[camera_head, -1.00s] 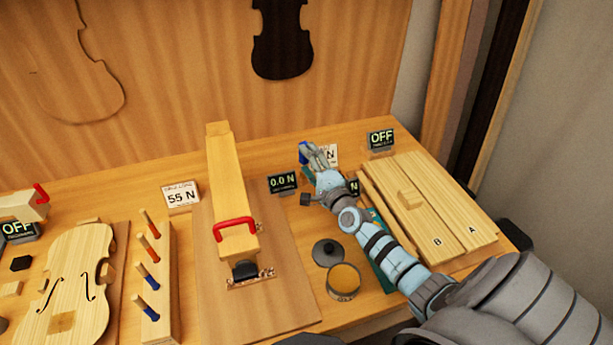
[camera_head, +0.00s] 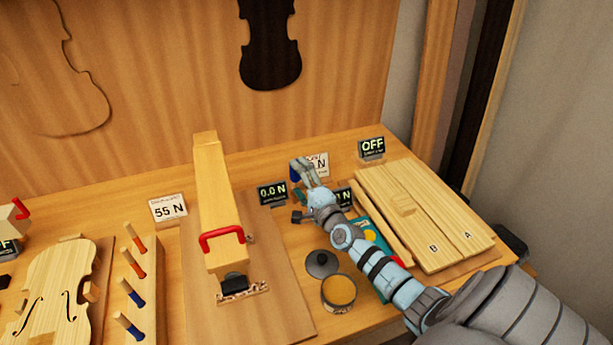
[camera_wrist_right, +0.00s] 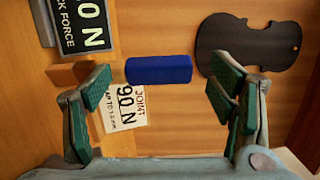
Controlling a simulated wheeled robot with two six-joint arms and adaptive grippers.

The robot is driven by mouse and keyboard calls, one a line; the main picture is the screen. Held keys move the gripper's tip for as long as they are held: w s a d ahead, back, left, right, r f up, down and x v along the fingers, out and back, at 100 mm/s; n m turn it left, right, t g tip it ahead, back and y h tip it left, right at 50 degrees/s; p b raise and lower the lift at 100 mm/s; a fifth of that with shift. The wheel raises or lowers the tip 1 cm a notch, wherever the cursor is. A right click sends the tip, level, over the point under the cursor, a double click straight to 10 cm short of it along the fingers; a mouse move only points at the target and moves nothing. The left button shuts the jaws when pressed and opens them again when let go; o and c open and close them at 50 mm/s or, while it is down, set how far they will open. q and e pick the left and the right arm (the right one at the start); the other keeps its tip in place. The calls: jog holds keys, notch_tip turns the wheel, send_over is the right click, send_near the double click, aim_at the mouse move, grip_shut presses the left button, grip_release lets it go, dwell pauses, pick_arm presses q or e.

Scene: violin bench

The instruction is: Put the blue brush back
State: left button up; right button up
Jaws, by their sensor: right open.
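The blue brush shows as a small blue piece (camera_head: 294,175) at the back of the bench, right beside my right gripper (camera_head: 308,170). In the right wrist view it is a plain blue block (camera_wrist_right: 158,69) between the spread fingers of my right gripper (camera_wrist_right: 163,88), with a gap on each side. The fingers are open and do not press on it. The rest of the brush is hidden or too small to tell. My left gripper is not in view.
A 0.0 N display (camera_head: 272,192) stands left of the gripper, and a white 90 N card (camera_wrist_right: 124,108) is close by. A lid (camera_head: 321,263) and an open round pot (camera_head: 339,291) sit nearer. Boards (camera_head: 430,215) lie right; a violin neck (camera_head: 218,205) stands left.

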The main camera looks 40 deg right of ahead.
jog(key=s+a+p, duration=0.2)
jog(key=s+p, duration=0.1)
jog(key=s, duration=0.9)
jog(key=shift+w, duration=0.1)
